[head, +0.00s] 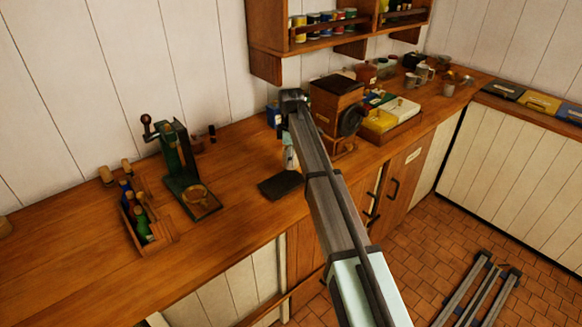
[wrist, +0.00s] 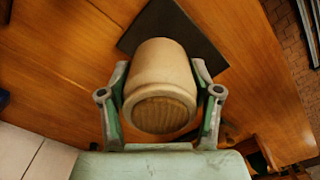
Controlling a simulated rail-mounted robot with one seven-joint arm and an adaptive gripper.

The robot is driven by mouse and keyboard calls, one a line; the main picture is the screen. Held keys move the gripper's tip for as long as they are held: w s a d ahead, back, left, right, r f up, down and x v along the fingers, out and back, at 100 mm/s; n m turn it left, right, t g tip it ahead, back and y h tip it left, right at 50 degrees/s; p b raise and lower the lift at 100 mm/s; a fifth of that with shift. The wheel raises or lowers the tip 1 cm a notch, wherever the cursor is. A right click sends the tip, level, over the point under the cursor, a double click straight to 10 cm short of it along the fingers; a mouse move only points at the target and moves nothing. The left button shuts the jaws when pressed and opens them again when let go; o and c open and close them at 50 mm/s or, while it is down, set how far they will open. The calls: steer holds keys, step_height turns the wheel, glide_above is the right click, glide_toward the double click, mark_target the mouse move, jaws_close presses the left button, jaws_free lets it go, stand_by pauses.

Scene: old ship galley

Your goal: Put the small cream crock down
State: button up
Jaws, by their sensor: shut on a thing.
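The small cream crock (wrist: 160,65) is held between the two fingers of my gripper (wrist: 160,82) in the wrist view. Its round brown wood-like top faces the camera. A dark flat mat (wrist: 208,48) lies on the wooden counter beyond the crock and is partly covered by it. In the head view the mat (head: 278,188) lies near the counter's front edge. There my arm hides most of the gripper, just behind the mat, and I cannot clearly make out the crock. I cannot tell whether the crock touches anything below.
A green hand press (head: 178,165) and a wooden caddy of bottles (head: 146,228) stand left of the mat. A wooden grinder box (head: 335,103) stands behind to the right, with a yellow-and-white box set (head: 385,116) beyond. The counter (head: 235,165) between press and mat is clear.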

mark_target(291, 178)
steer(key=shift+f+p, duration=0.65)
steer(key=shift+f, duration=2.1)
steer(key=shift+f, duration=0.1)
steer(key=o, duration=1.5)
step_height(291, 178, up, 12)
steer(key=b, duration=0.3)
